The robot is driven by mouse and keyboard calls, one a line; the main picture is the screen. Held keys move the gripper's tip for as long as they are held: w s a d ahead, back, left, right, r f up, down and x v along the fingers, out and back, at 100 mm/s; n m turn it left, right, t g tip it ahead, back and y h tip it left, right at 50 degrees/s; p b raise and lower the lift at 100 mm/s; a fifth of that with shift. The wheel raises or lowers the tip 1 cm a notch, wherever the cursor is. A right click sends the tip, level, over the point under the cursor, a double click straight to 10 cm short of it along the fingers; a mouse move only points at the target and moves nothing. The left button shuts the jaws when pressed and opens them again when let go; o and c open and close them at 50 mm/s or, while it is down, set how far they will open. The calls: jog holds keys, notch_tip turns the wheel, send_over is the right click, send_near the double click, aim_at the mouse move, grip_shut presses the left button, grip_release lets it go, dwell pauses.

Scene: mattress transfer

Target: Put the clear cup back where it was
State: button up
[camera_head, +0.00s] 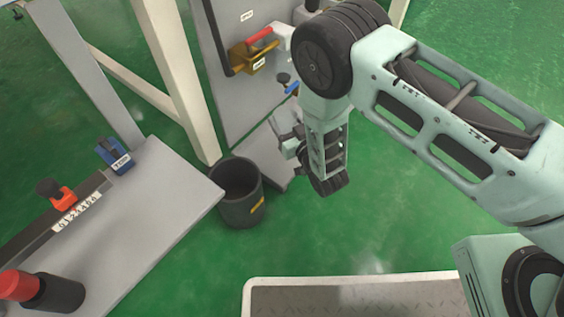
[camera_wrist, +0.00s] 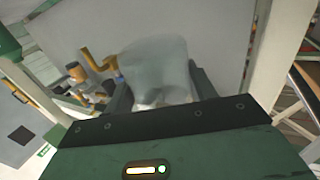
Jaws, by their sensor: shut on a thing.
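The clear cup (camera_wrist: 155,60) is a pale, see-through shape in the middle of the wrist view. It sits between the two dark fingers of my gripper (camera_wrist: 160,88), which is shut on it. In the head view my gripper (camera_head: 287,135) is near the middle, beside the grey panel and above the bin. My own wrist partly hides it there, and I cannot clearly make out the cup in that view.
A black bin (camera_head: 238,194) stands on the green floor below my gripper. A grey table (camera_head: 150,215) at the left holds a red-topped dark bottle (camera_head: 45,291), an orange item (camera_head: 62,196) and a blue item (camera_head: 113,154). A yellow box (camera_head: 247,57) is on the grey panel (camera_head: 228,110).

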jog(key=shift+y, duration=0.3)
jog(key=f+b, duration=0.1)
jog(key=f, duration=0.1)
jog(key=f+b, duration=0.2)
jog(key=f, duration=0.1)
jog(key=a+f+b, duration=0.1)
jog(key=f, duration=0.1)
jog(key=shift+s+f+b, duration=0.2)
jog(key=shift+s+b, duration=0.1)
jog(key=shift+s, duration=0.05)
jog(key=shift+f+b, duration=1.3)
jog(key=shift+f, duration=0.5)
jog(key=shift+f, duration=0.2)
jog(key=o, duration=1)
jog(key=shift+o, duration=0.2)
jog(key=shift+r, duration=0.15)
